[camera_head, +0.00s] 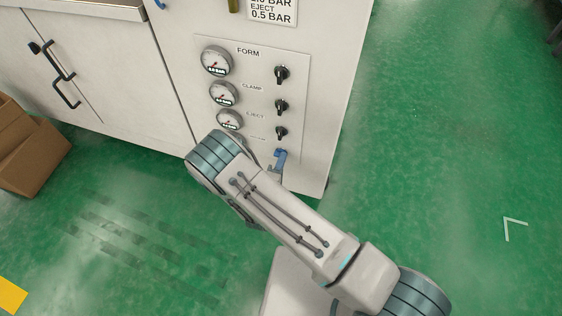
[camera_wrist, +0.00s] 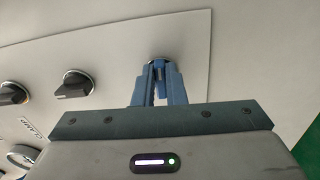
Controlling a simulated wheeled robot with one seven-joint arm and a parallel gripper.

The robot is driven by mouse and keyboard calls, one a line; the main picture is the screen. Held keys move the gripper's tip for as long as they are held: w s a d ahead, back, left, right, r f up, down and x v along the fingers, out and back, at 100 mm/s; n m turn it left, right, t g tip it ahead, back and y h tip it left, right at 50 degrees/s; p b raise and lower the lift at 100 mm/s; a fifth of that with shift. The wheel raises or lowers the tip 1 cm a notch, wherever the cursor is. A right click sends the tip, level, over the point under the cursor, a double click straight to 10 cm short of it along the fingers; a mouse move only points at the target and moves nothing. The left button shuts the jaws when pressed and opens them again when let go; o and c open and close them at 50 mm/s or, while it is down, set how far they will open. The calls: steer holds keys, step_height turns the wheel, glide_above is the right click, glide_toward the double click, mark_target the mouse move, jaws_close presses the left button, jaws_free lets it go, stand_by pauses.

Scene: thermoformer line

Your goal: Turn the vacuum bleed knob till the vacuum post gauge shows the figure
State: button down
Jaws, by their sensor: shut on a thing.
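My gripper (camera_head: 280,158) is at the lower right of the panel in the head view. In the wrist view its blue fingers (camera_wrist: 159,72) are shut on a small dark knob (camera_wrist: 158,61) at the panel face. This is the bottom knob of the column; the fingers hide most of it, so its pointer angle does not show. A partly hidden, unreadable label (camera_head: 258,139) is on that row. The gauge of that row is hidden behind my arm in the head view. In the wrist view, no gauge on that row shows.
Above are the FORM gauge (camera_head: 216,61), CLAMP gauge (camera_head: 223,94) and EJECT gauge (camera_head: 229,120), with black knobs (camera_head: 281,106) to their right. A sign (camera_head: 272,10) reads EJECT 0.5 BAR. A cardboard box (camera_head: 30,150) stands at left.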

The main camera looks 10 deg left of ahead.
steer(key=m+b, duration=0.1)
steer(key=m, duration=0.2)
steer(key=m+b, duration=0.2)
steer(key=m, duration=0.2)
steer(key=f+m+b, duration=0.1)
steer(key=m+b, duration=0.1)
steer(key=m, duration=0.2)
steer(key=shift+a, duration=0.35)
steer(key=shift+b, duration=0.3)
steer(key=c, duration=1.5)
jaws_free()
steer(key=shift+a, duration=0.1)
steer(key=s, duration=0.4)
steer(key=s+p, duration=0.1)
steer(key=s, duration=0.4)
steer(key=s+a+p, duration=0.1)
steer(key=s, duration=0.3)
steer(key=shift+s, duration=0.4)
steer(key=shift+r, duration=0.1)
